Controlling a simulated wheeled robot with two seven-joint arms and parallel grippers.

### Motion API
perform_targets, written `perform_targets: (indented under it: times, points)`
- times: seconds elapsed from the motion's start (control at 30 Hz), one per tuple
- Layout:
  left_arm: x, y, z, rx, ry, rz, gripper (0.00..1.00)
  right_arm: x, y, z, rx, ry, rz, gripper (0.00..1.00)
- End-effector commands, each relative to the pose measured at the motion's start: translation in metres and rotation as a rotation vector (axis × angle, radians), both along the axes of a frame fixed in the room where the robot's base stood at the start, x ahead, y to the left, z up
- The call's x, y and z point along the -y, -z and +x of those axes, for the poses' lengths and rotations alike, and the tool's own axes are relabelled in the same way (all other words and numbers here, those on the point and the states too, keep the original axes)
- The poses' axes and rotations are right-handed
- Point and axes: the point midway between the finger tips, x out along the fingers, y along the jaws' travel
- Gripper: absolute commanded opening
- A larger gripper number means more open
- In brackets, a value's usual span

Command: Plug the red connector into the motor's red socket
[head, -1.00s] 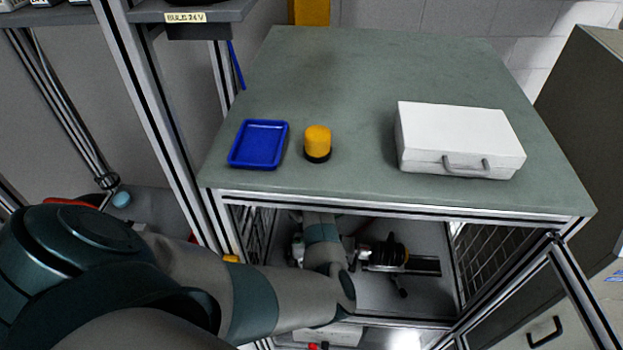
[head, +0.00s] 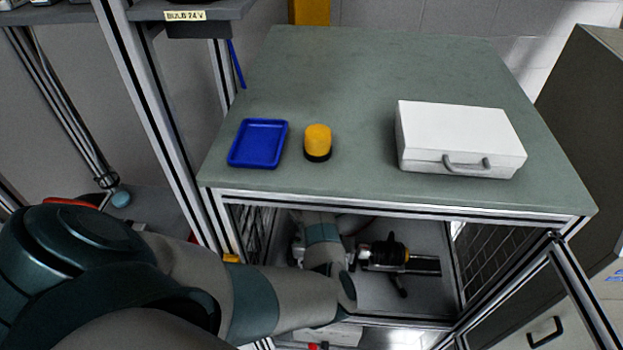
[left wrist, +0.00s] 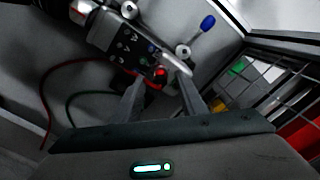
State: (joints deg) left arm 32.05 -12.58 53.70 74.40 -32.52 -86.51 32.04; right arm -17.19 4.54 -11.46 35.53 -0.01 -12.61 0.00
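The motor (head: 385,253), dark with a light end, lies inside the frame under the green top in the head view. In the left wrist view the motor (left wrist: 125,35) is at the upper left, with a dark panel of small sockets. A small red part (left wrist: 160,73) shows near the fingertips; I cannot tell whether it is the connector or the red socket. My left gripper (left wrist: 160,82) has its fingers apart on either side of this red part; contact is unclear. In the head view my left arm reaches into the frame and its fingers are hidden. My right gripper is out of view.
On the green tabletop (head: 350,75) are a blue tray (head: 258,144), a yellow-topped knob (head: 317,142) and a white case (head: 458,140). Frame posts and mesh sides bound the bay. A red cable (left wrist: 45,105) and a blue-tipped lever (left wrist: 207,23) are near the motor.

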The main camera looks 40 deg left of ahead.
Motion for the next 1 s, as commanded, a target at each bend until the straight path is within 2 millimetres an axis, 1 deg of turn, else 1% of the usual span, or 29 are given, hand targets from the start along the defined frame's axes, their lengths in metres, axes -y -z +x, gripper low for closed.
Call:
perform_targets:
  times: [0.17, 0.27, 0.5, 0.7, 0.83, 1.0]
  points:
    - [0.0, -0.016, 0.002, 0.005, -0.001, 0.002, 0.38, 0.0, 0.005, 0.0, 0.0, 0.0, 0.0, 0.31]
    - [0.0, -0.031, 0.002, 0.006, -0.001, 0.003, 0.38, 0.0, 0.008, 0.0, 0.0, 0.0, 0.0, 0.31]
    - [0.0, -0.074, 0.002, 0.006, -0.001, 0.003, 0.38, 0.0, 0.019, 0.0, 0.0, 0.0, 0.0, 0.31]
    - [-0.001, -0.102, 0.001, 0.004, 0.0, 0.002, 0.38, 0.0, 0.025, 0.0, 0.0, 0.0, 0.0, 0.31]
    - [0.0, -0.112, 0.001, 0.003, -0.001, 0.002, 0.38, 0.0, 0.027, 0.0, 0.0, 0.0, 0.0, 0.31]
    - [0.0, -0.115, 0.0, 0.001, -0.001, 0.001, 0.38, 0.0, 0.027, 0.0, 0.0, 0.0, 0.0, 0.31]
